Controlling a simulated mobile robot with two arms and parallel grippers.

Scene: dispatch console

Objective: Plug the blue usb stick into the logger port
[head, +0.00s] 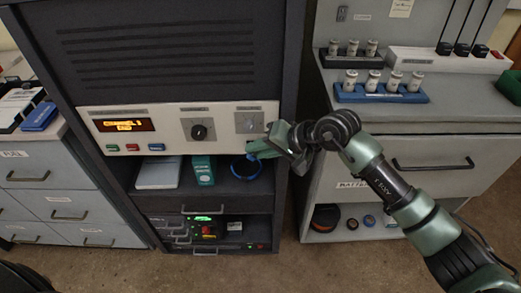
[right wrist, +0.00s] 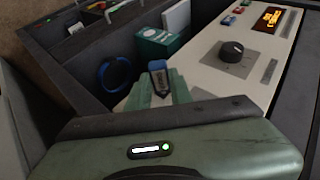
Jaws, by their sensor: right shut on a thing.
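My right gripper (head: 256,150) is in front of the console's right side, just below the pale control panel, near the upper shelf opening. In the right wrist view its green fingers (right wrist: 158,97) are shut on the blue usb stick (right wrist: 158,70), which sticks out past the fingertips with a grey end. In the head view I cannot make out the stick. A unit with a green-lit display (head: 207,226) sits in the lower bay; I cannot make out which opening is the logger port. My left gripper is not in view.
The upper shelf holds a teal box (head: 203,169), a pale flat box (head: 159,172) and a blue ring (head: 246,167). The control panel (head: 224,124) carries knobs and coloured buttons. A bench with a blue vial rack (head: 381,95) stands right; the floor in front (head: 200,273) is clear.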

